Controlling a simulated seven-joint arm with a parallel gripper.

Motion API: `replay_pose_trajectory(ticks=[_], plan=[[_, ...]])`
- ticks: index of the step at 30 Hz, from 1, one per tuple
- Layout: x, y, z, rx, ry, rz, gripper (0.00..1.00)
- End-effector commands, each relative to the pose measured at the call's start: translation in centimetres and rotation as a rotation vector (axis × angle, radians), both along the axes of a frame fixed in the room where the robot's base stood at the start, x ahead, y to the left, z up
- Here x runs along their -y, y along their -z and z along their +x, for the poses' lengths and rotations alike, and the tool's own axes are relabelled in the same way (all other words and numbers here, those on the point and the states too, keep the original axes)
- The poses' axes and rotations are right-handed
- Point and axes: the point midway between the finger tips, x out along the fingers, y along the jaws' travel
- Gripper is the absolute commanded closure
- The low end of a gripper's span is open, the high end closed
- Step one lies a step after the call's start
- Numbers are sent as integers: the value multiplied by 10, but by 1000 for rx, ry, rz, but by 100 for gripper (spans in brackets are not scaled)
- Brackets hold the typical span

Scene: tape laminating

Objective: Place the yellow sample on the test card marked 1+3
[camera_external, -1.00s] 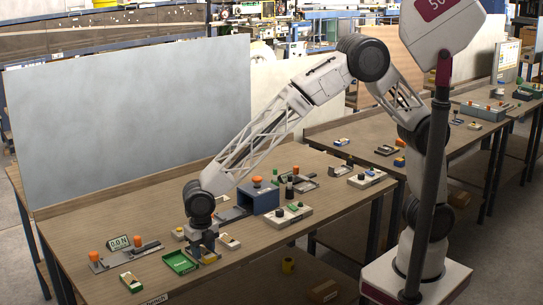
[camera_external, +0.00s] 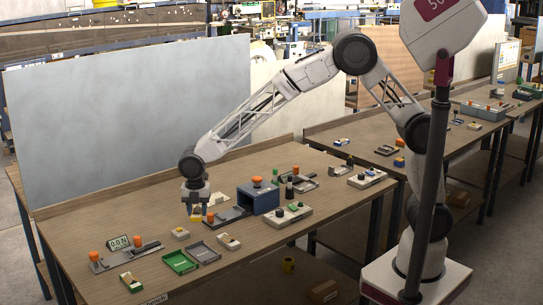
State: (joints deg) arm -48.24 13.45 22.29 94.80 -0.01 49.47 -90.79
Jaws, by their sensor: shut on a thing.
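My gripper (camera_external: 196,211) is above the table, left of the blue box, pointing down. It is shut on a small yellow piece, the yellow sample (camera_external: 196,218), which shows just below the fingers. The fingers hide part of it, and I cannot tell its exact gap to the table. Small pale cards or blocks lie nearby: one in front of the gripper (camera_external: 180,233) and one to the right (camera_external: 229,241). Another, with green (camera_external: 131,282), lies at the front left. Their marks are too small to read, so I cannot tell which is 1+3.
A green tray (camera_external: 180,263) and a grey tray (camera_external: 205,253) lie side by side in front. A blue box with an orange knob (camera_external: 258,199) stands to the right. A fixture with a 0.0 N display (camera_external: 119,242) is at left. The back left of the table is clear.

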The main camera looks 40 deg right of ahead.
Motion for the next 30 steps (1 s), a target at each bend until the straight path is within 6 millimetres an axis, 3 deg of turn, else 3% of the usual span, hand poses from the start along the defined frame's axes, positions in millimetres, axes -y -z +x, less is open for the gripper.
replay_pose_trajectory(ticks=[3,18,24,30], plan=[[22,-4,28,1,108,1,82],[119,-20,128,0,552,0,82],[158,-26,160,1,712,1,82],[184,-30,179,0,817,0,82]])
